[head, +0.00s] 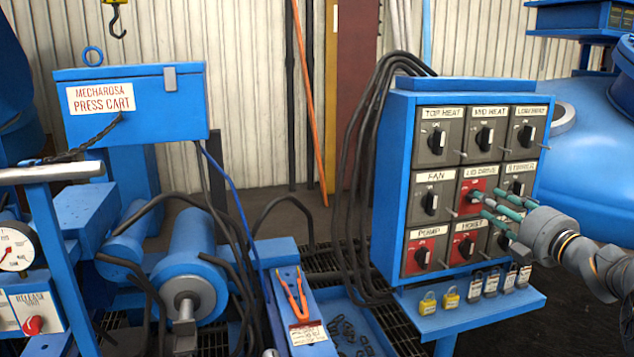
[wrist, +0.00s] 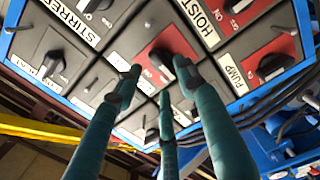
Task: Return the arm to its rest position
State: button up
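My gripper (head: 490,207) has teal fingers and reaches in from the right to the front of the blue switch panel (head: 380,190). Its fingertips are by the red lid drive switch (head: 466,186) in the middle row. In the wrist view my gripper (wrist: 155,85) shows its fingers spread apart, with the red switch plate (wrist: 153,52) and its dark knob beyond them. The fingers hold no loose object. I cannot tell whether a fingertip touches the knob. My arm and fingers partly cover the stirrer switch and the bottom right switch.
Thick black cables (head: 352,170) run down the panel's left side. A blue press cart (head: 135,105) stands left. A large blue vessel (head: 595,150) is behind my arm.

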jog(key=x, duration=0.3)
jog(key=shift+w+a+r+p, duration=0.1)
jog(key=shift+w+p, duration=0.25)
jog(key=shift+p, duration=0.05)
jog(key=m+p, duration=0.3)
jog(key=p, duration=0.1)
jog(key=shift+s+r+m+p, duration=0.2)
jog(key=shift+r+m+p, duration=0.1)
jog(key=shift+m+p, duration=0.1)
jog(key=m+p, duration=0.2)
jog(key=shift+w+f+p, duration=0.1)
jog(key=shift+p, duration=0.3)
jog(key=m+p, duration=0.5)
jog(key=p, duration=0.3)
jog(key=shift+f, duration=0.1)
jog(key=b, duration=0.3)
send_near(474, 190)
jog(key=f+v, duration=0.1)
jog(key=v, duration=0.4)
jog(key=d+f+m+h, duration=0.1)
jog(key=w+d+f+m+g+h, duration=0.1)
jog(key=d+f+m, duration=0.1)
jog(key=shift+w+d, duration=0.2)
jog(key=shift+r, duration=0.1)
